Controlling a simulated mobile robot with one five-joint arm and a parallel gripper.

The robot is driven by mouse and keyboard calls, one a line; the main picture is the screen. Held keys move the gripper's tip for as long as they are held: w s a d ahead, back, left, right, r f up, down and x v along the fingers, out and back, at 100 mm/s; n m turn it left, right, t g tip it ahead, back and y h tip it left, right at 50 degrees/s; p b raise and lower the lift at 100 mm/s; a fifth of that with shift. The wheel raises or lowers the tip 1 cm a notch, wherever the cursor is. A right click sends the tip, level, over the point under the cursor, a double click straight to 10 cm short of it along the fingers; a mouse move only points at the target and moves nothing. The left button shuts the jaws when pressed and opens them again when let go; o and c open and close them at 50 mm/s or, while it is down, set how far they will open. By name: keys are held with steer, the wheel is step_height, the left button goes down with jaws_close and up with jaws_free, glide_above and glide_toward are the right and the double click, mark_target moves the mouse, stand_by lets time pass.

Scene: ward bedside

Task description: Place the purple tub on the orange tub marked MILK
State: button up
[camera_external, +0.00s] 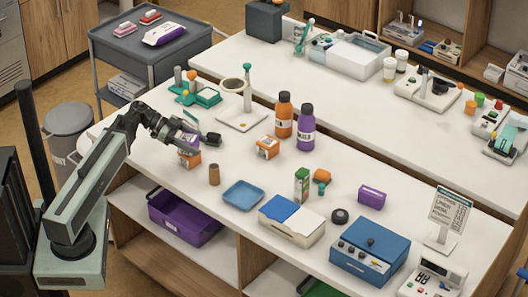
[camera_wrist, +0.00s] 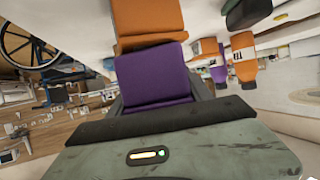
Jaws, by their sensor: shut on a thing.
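My gripper (camera_external: 193,139) is shut on a small purple tub (camera_wrist: 153,76), which fills the space between the fingers in the wrist view. In the external view the purple tub (camera_external: 185,148) is partly hidden by the gripper. An orange tub (camera_external: 188,160) is directly below it, and shows beyond it in the wrist view (camera_wrist: 148,18). The two look touching or nearly so; I cannot tell if weight rests on the orange one. Another orange tub (camera_external: 267,148) with a pale label stands to the right. I cannot read MILK on either.
A brown cylinder (camera_external: 214,175) and a blue tray (camera_external: 243,195) are nearby in front. A dark-headed item (camera_external: 212,139) lies close right of the gripper. Orange (camera_external: 284,115) and purple (camera_external: 305,128) bottles stand farther right. Another purple tub (camera_external: 372,196) is at the right.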

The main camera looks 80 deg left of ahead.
steer(key=shift+f, duration=0.15)
steer(key=o, duration=1.6)
steer(key=shift+c, duration=0.2)
steer(key=shift+s+r, duration=0.1)
steer(key=shift+r, duration=0.25)
steer(key=p+v, duration=0.4)
steer(key=v, duration=0.7)
steer(key=shift+s+a+p, duration=0.2)
steer(key=shift+s+p, duration=0.15)
